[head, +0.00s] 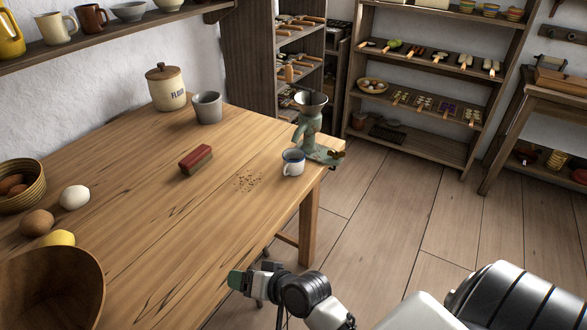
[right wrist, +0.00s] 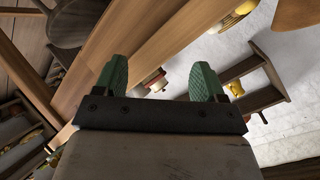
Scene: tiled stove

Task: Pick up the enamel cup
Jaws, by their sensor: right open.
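The enamel cup (head: 293,162), white with a dark blue rim, stands upright near the right edge of the wooden table (head: 130,240). My right gripper (head: 240,282) is low in the head view, near the table's front edge, well apart from the cup. In the right wrist view its two green fingers (right wrist: 160,82) are spread with nothing held between them. I cannot make out the cup in the right wrist view. My left gripper is not in view.
A green grinder (head: 308,128) stands close behind the cup. A red-brown brush (head: 195,160) and scattered crumbs (head: 248,182) lie left of it. A grey cup (head: 208,107) and flour jar (head: 166,87) stand further back. A wooden bowl (head: 50,285) is at front left.

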